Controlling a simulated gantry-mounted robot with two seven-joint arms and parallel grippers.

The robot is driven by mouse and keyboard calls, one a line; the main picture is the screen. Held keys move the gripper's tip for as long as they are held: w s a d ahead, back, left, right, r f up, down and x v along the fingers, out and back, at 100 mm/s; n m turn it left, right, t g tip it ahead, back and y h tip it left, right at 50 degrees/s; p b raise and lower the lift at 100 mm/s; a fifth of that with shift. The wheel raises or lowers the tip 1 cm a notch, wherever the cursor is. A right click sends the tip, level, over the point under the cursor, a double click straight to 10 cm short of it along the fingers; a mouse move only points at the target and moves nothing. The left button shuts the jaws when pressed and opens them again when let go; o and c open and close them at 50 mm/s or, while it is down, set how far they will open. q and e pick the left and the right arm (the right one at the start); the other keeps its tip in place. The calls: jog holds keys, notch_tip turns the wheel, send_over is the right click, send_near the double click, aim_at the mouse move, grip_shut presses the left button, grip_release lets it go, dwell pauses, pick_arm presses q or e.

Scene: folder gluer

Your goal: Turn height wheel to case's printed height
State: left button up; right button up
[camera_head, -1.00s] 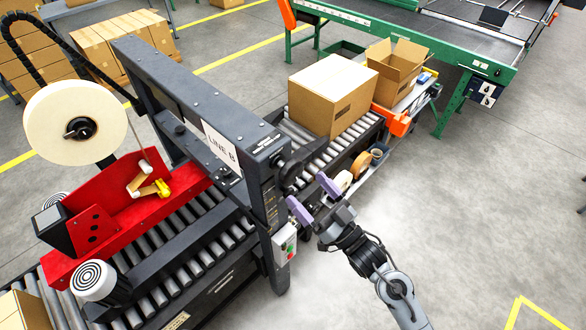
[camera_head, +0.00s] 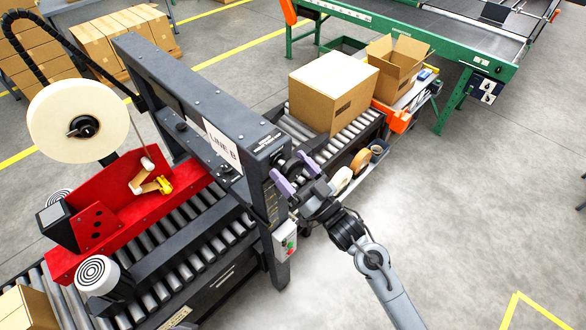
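The dark height wheel (camera_head: 292,165) sits on the right post of the case sealer's grey frame (camera_head: 190,95), marked "LINE B". My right gripper (camera_head: 297,176) has its two lavender fingers apart at the wheel, one on each side of it in the picture. The gripper partly hides the wheel, and I cannot tell whether the fingers touch it. The closed cardboard case (camera_head: 318,112) stands on the rollers behind the frame. A dark printed mark shows on its side, too small to read. My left gripper is not in view.
A control box with green and red buttons (camera_head: 286,240) hangs on the post below the wheel. Tape rolls (camera_head: 361,160) lie on a shelf to the right. An open carton (camera_head: 397,68) stands behind the case. The floor at right is clear.

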jog(key=c, duration=0.6)
jog(key=shift+o, duration=0.2)
jog(key=shift+n, duration=0.3)
jog(key=n+g+y+b, duration=0.1)
jog(key=n, duration=0.2)
jog(key=n+g+y+b, duration=0.1)
jog(key=n+b, duration=0.1)
jog(key=n, duration=0.1)
jog(key=shift+f+g, duration=0.15)
jog(key=shift+g, duration=0.25)
jog(key=n+g+y+b, duration=0.1)
jog(key=n+g+b, duration=0.1)
jog(key=n, duration=0.2)
jog(key=shift+n, duration=0.3)
jog(key=shift+s+a+n+g+b, duration=0.1)
jog(key=shift+n+g+b, duration=0.7)
jog(key=shift+n, duration=0.7)
